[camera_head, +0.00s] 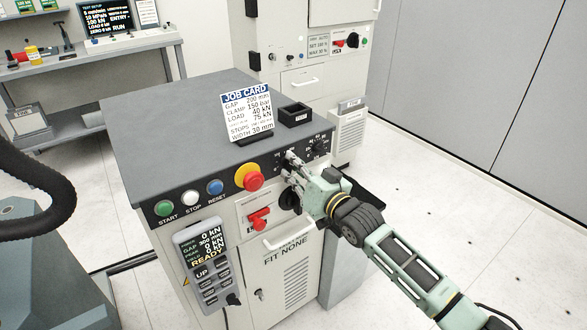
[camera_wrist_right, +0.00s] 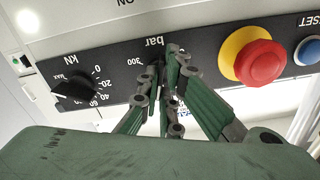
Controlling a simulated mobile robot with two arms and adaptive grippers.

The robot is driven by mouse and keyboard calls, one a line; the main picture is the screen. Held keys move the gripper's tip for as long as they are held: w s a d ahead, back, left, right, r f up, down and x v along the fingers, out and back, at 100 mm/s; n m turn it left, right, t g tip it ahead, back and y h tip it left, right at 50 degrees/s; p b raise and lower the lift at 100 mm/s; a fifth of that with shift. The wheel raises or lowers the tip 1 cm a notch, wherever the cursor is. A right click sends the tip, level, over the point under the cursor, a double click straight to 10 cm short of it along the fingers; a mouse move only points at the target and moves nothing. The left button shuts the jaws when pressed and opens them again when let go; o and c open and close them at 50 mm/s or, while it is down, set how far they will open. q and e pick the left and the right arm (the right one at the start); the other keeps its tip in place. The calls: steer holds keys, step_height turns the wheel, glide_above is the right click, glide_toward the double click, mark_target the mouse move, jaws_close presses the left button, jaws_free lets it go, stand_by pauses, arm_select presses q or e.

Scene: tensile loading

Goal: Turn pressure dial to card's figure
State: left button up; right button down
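The job card (camera_head: 247,112) stands on the grey cabinet top and reads "CLAMP 150 bar". The pressure dial is on the black front panel (camera_wrist_right: 112,106), under the "bar" label; its knob is almost wholly hidden by my fingers, and I cannot read its pointer. My right gripper (camera_head: 289,163) reaches the panel from the right. In the right wrist view its fingertips (camera_wrist_right: 163,68) are close together at the dial, apparently closed on its knob. The "300" scale mark shows beside them. My left gripper is not in view.
A kN dial (camera_wrist_right: 75,88) is beside the pressure dial. A red emergency button (camera_head: 253,182) on yellow is on its other side. Below are a red handle (camera_head: 259,220) and a keypad display (camera_head: 203,255) reading "READY". A small black tray (camera_head: 295,115) sits by the card.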

steer(key=shift+n, duration=1.5)
steer(key=c, duration=2.2)
jaws_free()
steer(key=shift+s, duration=0.1)
steer(key=v, duration=1.2)
